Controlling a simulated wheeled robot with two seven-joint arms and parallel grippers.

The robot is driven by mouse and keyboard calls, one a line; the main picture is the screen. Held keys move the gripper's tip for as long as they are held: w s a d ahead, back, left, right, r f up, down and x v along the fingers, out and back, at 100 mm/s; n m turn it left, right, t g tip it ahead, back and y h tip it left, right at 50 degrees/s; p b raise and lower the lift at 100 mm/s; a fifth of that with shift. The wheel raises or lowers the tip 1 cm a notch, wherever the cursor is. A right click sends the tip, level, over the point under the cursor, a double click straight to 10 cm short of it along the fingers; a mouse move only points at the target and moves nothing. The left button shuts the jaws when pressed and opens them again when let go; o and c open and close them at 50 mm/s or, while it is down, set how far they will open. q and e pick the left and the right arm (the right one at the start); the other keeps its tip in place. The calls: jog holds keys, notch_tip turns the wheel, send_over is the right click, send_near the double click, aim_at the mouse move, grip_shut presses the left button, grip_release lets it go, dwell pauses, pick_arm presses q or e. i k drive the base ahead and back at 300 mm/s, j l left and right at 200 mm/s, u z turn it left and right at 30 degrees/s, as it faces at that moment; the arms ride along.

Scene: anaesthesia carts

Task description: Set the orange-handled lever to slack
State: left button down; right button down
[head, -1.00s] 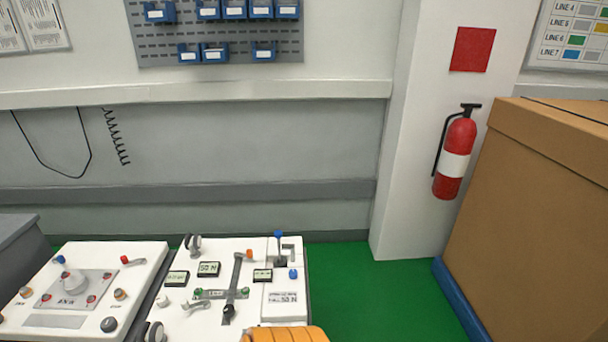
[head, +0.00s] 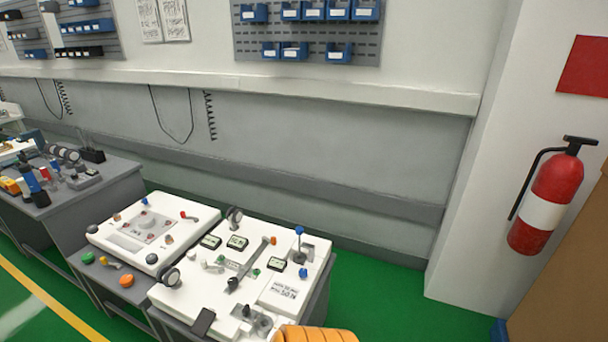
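The bar crosses a grey plate with green parts. Any slack marking is too small to read. Neither of my grippers is in view.
Small displays (head: 237,243), a blue-knobbed lever (head: 299,246) and a lettered label (head: 284,292) share the white panel (head: 205,320). A second white panel (head: 105,235) stands to the left. Green floor lies right of the carts. A fire extinguisher (head: 547,203) hangs on the pillar.

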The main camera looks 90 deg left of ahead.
aim_at(272, 241)
jog(key=i+j+u, duration=0.25)
jog(key=u, duration=0.2)
jog(key=i+j+u, duration=0.25)
jog(key=u, duration=0.15)
jog(key=i+j+u, duration=0.1)
jog(key=i+u, duration=0.75)
jog(key=i+l+u, duration=0.1)
jog(key=i+u, duration=0.15)
jog(key=u, duration=0.2)
jog(key=i+l+u, duration=0.25)
jog(key=u, duration=0.15)
jog(key=i+u, duration=0.2)
jog(key=u, duration=0.25)
jog(key=i+u, duration=0.2)
jog(key=u, duration=0.25)
jog(key=i+u, duration=0.2)
jog(key=u, duration=0.25)
jog(key=i+l+u, duration=0.2)
jog(key=u, duration=0.25)
jog(key=i+l+u, duration=0.1)
jog(key=l+u, duration=0.15)
jog(key=u, duration=0.2)
jog(key=i+l+u, duration=0.1)
jog(key=i+u, duration=0.2)
